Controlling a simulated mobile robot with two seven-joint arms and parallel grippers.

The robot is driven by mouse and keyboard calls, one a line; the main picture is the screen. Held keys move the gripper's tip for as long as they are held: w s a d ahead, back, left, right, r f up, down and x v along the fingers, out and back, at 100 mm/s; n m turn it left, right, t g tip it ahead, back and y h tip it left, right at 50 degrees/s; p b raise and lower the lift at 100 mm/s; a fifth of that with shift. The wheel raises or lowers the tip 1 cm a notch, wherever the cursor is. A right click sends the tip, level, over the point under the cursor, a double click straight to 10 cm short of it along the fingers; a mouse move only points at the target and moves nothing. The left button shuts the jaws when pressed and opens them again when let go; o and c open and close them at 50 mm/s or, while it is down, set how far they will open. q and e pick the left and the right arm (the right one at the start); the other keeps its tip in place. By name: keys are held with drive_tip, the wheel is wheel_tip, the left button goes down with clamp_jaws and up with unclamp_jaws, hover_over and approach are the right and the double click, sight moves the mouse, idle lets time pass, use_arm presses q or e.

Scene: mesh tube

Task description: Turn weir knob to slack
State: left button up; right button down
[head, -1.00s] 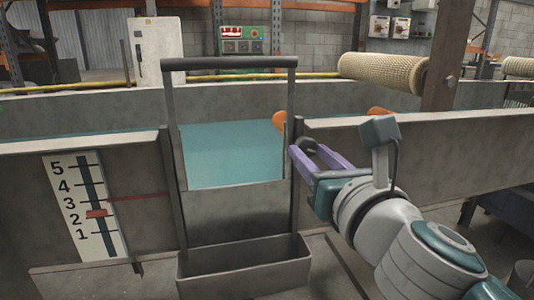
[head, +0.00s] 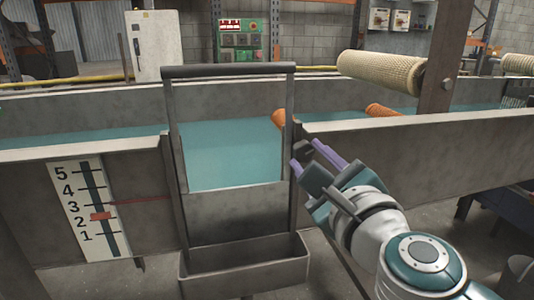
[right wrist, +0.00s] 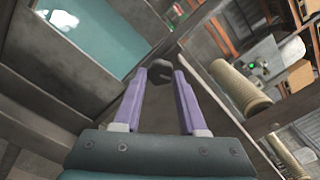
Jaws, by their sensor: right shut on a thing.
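The weir knob (right wrist: 160,71) is small and dark. In the right wrist view it sits between the two purple fingertips of my right gripper (right wrist: 160,76). In the head view my right gripper (head: 310,155) is at the right post of the weir frame (head: 290,110), shut on the knob, which is mostly hidden there. The grey weir plate (head: 235,215) stands in the frame, with teal water behind it. The level gauge (head: 88,207) at the left has a red marker (head: 100,216) near 2. My left gripper is not in view.
A metal trough (head: 245,277) hangs below the weir plate. The channel's concrete wall (head: 440,140) runs right, just behind my right arm. A mesh roller (head: 381,71) is above it by a rusty post (head: 444,60). Orange cylinders (head: 381,110) lie in the channel.

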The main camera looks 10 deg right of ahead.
drive_tip(key=n+p, duration=0.1)
drive_tip(key=n, duration=0.5)
drive_tip(key=shift+r, duration=0.1)
drive_tip(key=n+p, duration=0.1)
drive_tip(key=n, duration=0.2)
drive_tip(key=shift+n, duration=0.4)
drive_tip(key=shift+n+p, duration=0.55)
drive_tip(key=shift+n, duration=0.95)
drive_tip(key=shift+c, duration=2.3)
unclamp_jaws()
